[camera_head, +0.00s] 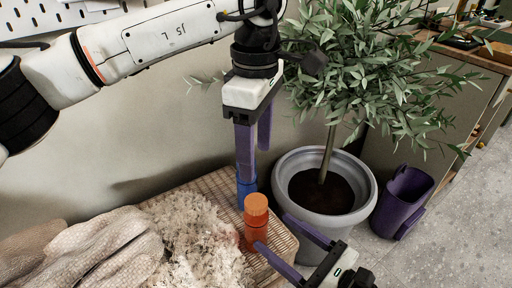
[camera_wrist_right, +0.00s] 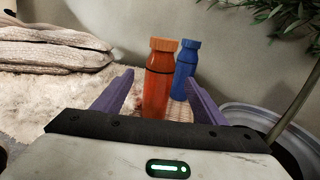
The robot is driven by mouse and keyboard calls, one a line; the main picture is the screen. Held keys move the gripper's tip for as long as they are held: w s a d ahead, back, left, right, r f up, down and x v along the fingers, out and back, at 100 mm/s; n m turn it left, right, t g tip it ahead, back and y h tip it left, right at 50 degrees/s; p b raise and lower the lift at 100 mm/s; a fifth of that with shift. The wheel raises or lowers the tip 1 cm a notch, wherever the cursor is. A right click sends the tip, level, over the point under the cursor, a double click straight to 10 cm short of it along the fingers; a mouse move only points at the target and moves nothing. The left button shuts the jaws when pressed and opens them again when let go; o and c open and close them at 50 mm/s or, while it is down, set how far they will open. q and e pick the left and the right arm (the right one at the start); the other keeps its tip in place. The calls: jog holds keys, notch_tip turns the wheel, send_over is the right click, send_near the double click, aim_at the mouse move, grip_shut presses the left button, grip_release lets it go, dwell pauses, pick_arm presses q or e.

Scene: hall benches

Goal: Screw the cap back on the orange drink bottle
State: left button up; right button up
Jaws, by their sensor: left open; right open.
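The orange drink bottle (camera_head: 256,240) stands upright near the bench's right end, with a lighter orange cap (camera_head: 256,204) on its top. I cannot tell whether the cap is tight. In the right wrist view the bottle (camera_wrist_right: 158,88) and cap (camera_wrist_right: 164,44) show clearly. My right gripper (camera_head: 272,232) is open, its fingers low on either side of the bottle's line, the bottle ahead between them in the wrist view. My left gripper (camera_head: 255,164) is open and points down, above and behind the orange bottle. It holds nothing visible.
A blue bottle (camera_head: 246,192) stands close behind the orange one, partly hidden by my left finger. A fluffy fleece (camera_head: 195,235) and pale cushions (camera_head: 95,250) cover the wicker bench to the left. A potted tree's grey pot (camera_head: 290,180) and a purple bin (camera_head: 402,203) stand right.

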jog(key=v, duration=0.2)
jog(key=shift+s+d, duration=0.25)
